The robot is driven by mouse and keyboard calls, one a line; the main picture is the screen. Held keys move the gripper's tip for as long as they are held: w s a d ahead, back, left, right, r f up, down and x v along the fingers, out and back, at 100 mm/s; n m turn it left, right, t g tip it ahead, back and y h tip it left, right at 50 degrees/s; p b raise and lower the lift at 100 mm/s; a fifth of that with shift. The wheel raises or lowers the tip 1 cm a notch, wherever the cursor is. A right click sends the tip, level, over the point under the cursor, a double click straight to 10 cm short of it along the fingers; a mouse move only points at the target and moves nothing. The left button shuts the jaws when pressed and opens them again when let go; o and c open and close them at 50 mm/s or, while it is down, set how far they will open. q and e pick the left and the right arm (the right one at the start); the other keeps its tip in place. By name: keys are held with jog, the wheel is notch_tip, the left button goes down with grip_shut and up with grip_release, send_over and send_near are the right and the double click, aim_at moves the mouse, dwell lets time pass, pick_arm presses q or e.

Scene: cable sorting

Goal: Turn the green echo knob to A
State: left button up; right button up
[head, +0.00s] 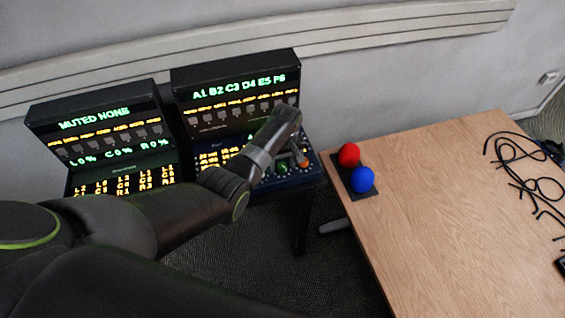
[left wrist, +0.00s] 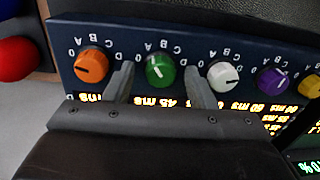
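The green knob (left wrist: 160,71) sits on a dark blue panel between an orange knob (left wrist: 91,65) and a white knob (left wrist: 223,76). Letters from A to D and a 0 are printed around the knobs, upside down in the left wrist view. I cannot tell for sure which mark the green knob points to. My left gripper (left wrist: 157,82) is open, with one finger on each side of the green knob; contact is not clear. In the head view the green knob (head: 282,168) shows just below my left gripper (head: 292,150). My right gripper is not in view.
A purple knob (left wrist: 272,81) and a yellow knob (left wrist: 312,86) continue the row. A red ball (head: 349,155) and a blue ball (head: 362,180) stand on a dark base at the wooden table's (head: 440,230) left edge. Black cables (head: 520,170) lie at the right. Lit display consoles (head: 238,97) stand behind.

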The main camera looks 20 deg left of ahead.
aim_at(285, 164)
pick_arm(q)
jog(key=shift+r, duration=0.45)
notch_tip(285, 164, up, 16)
jog(key=shift+w+d+r+p, duration=0.25)
jog(key=shift+d+p, duration=0.05)
jog(key=shift+d, duration=0.1)
jog(key=shift+w, duration=0.1)
